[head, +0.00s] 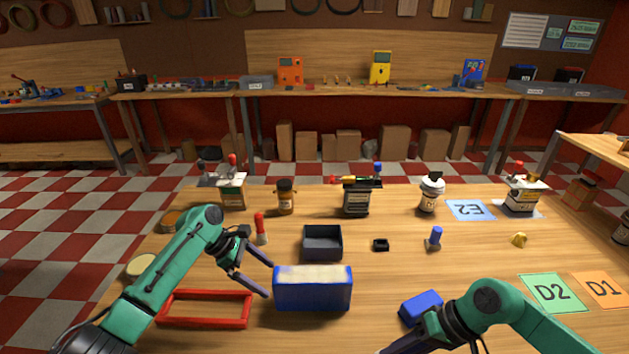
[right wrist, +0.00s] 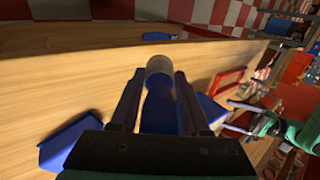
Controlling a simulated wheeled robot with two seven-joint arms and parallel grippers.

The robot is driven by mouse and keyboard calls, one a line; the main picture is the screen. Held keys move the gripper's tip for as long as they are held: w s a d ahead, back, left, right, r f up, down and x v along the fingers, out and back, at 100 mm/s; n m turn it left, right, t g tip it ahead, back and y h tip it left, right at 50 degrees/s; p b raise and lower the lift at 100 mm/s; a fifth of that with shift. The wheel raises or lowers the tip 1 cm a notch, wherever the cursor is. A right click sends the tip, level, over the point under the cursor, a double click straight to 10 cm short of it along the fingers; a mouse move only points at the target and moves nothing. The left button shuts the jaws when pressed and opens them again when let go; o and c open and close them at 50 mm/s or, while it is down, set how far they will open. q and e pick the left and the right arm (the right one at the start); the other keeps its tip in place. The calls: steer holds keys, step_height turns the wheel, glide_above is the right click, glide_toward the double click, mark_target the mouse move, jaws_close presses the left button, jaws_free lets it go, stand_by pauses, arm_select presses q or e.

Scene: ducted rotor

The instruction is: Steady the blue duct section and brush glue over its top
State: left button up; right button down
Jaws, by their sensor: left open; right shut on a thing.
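The blue duct section (head: 312,293) stands on the table in the middle of the head view, its top pale and cream-coloured. My left gripper (head: 270,280) is open, with its fingertips close to the duct section's left side; I cannot tell whether they touch. My right gripper (right wrist: 159,72) is shut on a blue tool with a pale, blunt end, which looks like the brush (right wrist: 158,105). In the head view my right gripper is at the bottom, right of the duct section, with its fingertips and tool out of frame.
A red frame (head: 163,309) lies left of the duct section and a blue block (head: 421,304) lies right of it. A dark tray (head: 322,256), a small black part (head: 380,245) and a blue peg (head: 434,240) are behind. Several bottles and cans line the back edge.

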arm_select(q)
step_height(320, 180, down, 2)
steer(key=shift+a+f+b, duration=0.1)
steer(key=shift+f+b, duration=0.1)
steer(key=shift+b, duration=0.6)
arm_select(e)
steer(key=x, duration=0.2)
steer(key=shift+f, duration=0.5)
arm_select(q)
steer(key=b+x, duration=0.2)
steer(key=b, duration=0.1)
steer(key=shift+d+f, duration=0.25)
steer(key=shift+d, duration=0.05)
arm_select(e)
step_height(320, 180, down, 3)
steer(key=shift+d+f, duration=0.1)
steer(key=shift+f, duration=0.05)
arm_select(q)
steer(key=d+f, duration=0.1)
steer(key=d, duration=0.2)
steer(key=shift+f, duration=0.35)
arm_select(e)
steer(key=shift+d, duration=0.35)
arm_select(q)
steer(key=shift+d+f, duration=0.1)
steer(key=shift+f, duration=0.3)
arm_select(e)
steer(key=shift+a, duration=0.2)
steer(key=shift+d, duration=0.1)
